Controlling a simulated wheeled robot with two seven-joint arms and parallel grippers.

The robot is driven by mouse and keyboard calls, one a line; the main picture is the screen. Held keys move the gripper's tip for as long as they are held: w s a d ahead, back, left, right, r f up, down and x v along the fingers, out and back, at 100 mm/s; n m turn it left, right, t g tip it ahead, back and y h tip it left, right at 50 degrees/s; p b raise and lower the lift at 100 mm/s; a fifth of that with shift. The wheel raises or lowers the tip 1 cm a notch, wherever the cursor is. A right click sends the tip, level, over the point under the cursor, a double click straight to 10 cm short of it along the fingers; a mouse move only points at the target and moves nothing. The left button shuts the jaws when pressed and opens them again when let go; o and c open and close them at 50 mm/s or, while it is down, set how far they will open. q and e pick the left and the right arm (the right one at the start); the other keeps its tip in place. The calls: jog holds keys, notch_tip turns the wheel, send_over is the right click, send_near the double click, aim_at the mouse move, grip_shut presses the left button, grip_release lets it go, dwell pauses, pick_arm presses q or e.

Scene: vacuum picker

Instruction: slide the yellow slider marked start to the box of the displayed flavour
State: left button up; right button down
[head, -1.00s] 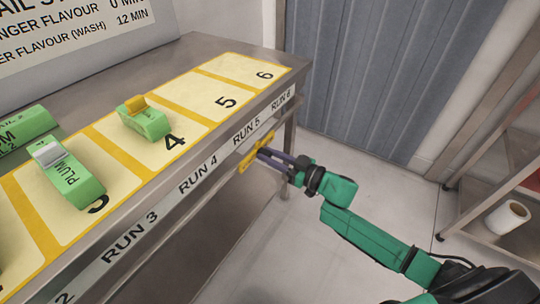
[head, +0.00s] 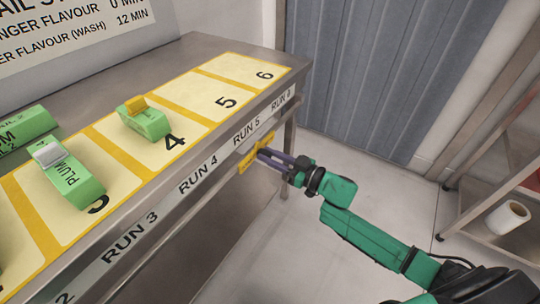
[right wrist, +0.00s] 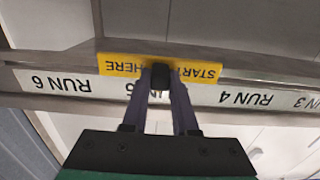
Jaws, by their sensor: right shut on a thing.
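The yellow slider (head: 244,166) is on the front rail of the table, beside the RUN 5 label. In the right wrist view the slider (right wrist: 118,65) shows upside-down letters reading START HERE, partly covered by my fingers. My right gripper (head: 263,155) is shut on the slider; its fingers also show in the right wrist view (right wrist: 160,80). A green box marked PLUM (head: 75,182) with a grey clip lies on space 3. A green box with a yellow clip (head: 146,123) lies on space 4; its lettering is too small to read. My left gripper is out of view.
Spaces 5 (head: 205,94) and 6 (head: 242,68) are empty. Another green box (head: 25,125) lies behind, at the left edge. A wall sign (head: 75,25) is cut off. A metal shelf with a white roll (head: 508,217) stands at right. The floor between is clear.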

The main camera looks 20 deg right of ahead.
aim_at(243, 166)
jog(key=s+a+p, duration=0.1)
jog(key=a, duration=0.1)
jog(key=s+a+p, duration=0.1)
jog(key=s, duration=0.1)
jog(key=s+a+p, duration=0.1)
jog(key=a+p, duration=0.1)
jog(key=shift+s+a+r, duration=0.3)
jog(key=shift+s+a, duration=0.05)
jog(key=s+a, duration=0.2)
jog(key=s+a+p, duration=0.1)
jog(key=s+a, duration=0.1)
jog(key=s+a+p, duration=0.1)
jog(key=a, duration=0.2)
jog(key=shift+s+f, duration=0.2)
jog(key=shift+s, duration=0.2)
jog(key=shift+s+a+f+p, duration=0.1)
jog(key=shift+s+a+p, duration=0.2)
jog(key=shift+s+a, duration=0.25)
jog(key=shift+w, duration=0.1)
jog(key=c, duration=0.7)
grip_release()
